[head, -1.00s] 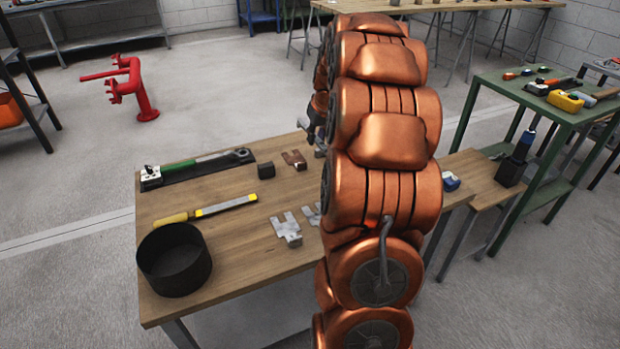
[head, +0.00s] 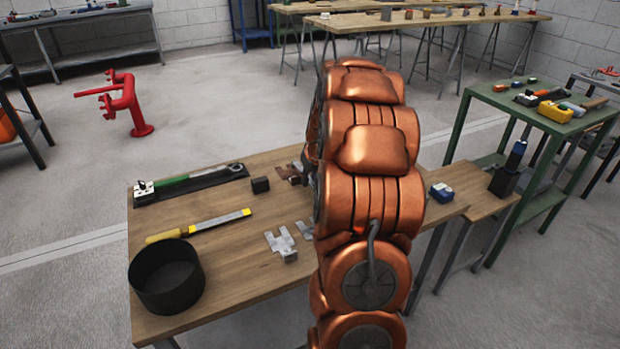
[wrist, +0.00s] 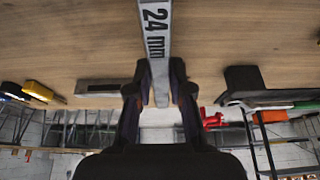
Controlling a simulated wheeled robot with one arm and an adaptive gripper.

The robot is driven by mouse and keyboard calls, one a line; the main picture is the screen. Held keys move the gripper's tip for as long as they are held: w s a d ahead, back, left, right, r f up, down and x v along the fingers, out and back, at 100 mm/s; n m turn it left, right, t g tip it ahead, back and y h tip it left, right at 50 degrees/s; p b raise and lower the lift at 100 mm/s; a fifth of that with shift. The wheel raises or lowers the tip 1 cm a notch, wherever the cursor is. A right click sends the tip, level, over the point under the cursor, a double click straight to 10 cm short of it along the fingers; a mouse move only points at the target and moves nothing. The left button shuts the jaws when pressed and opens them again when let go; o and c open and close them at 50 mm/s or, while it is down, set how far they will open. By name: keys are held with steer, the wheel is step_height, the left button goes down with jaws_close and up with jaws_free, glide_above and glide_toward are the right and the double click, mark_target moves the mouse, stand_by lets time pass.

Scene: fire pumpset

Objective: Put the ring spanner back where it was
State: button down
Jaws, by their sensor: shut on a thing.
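In the wrist view, my gripper (wrist: 160,95) is shut on the ring spanner (wrist: 156,45), a grey metal bar marked "24 mm". The spanner runs from between the fingers up out of the top of the picture, so its far end is hidden. A wooden surface fills the background behind it; I cannot tell whether they touch. In the head view, my copper-coloured arm stands in front of the wooden bench (head: 235,255) and hides the gripper and the spanner.
On the bench are a round black container (head: 166,277), a yellow-handled file (head: 205,225), a green-handled tool (head: 185,180) on a black tray, a dark block (head: 260,185) and grey metal pieces (head: 282,242). A blue item (head: 441,192) lies right of my arm. A green table (head: 535,115) stands beyond.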

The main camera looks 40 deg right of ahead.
steer(key=shift+f, duration=0.55)
steer(key=c, duration=1.1)
jaws_free()
steer(key=shift+o, duration=0.2)
steer(key=shift+r, duration=0.1)
